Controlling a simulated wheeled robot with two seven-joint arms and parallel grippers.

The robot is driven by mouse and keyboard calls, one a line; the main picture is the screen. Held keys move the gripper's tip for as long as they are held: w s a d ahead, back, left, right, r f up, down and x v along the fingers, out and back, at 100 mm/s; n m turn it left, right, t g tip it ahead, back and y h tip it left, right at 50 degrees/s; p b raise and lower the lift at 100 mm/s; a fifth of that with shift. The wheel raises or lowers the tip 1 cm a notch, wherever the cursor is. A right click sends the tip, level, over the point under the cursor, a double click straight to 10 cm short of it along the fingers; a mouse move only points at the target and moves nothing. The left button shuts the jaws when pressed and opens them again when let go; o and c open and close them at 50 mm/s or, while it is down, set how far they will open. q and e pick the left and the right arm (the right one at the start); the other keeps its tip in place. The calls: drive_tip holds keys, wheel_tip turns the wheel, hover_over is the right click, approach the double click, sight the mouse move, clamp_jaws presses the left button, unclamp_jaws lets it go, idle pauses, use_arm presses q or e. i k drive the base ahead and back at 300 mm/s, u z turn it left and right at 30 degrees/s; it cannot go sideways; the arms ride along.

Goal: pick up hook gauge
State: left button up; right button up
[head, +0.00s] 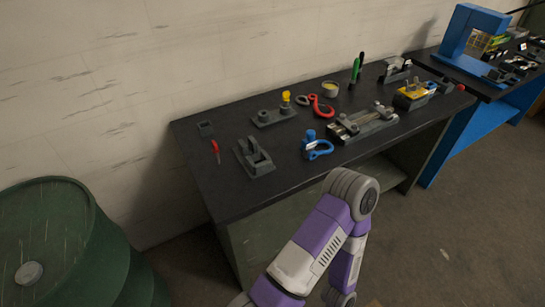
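A blue hook-shaped piece (317,148) with a white patch lies near the front edge of the dark workbench (215,190). A red hook-shaped piece (321,106) lies farther back on the same bench. I cannot tell from this view which of the two is the hook gauge. Nothing is touching either piece. One of my arms, purple and grey, bends in front of the bench, but neither gripper shows.
A grey rail fixture (362,124) lies right of the blue piece. A grey bracket block (254,158), a red-handled tool (216,152) and a yellow-topped fixture (273,115) are to the left. A green barrel (70,245) stands at lower left. A blue press frame (460,38) stands behind at right.

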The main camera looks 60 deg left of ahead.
sight(308, 144)
drive_tip(key=k, duration=0.35)
drive_tip(key=u, duration=0.9)
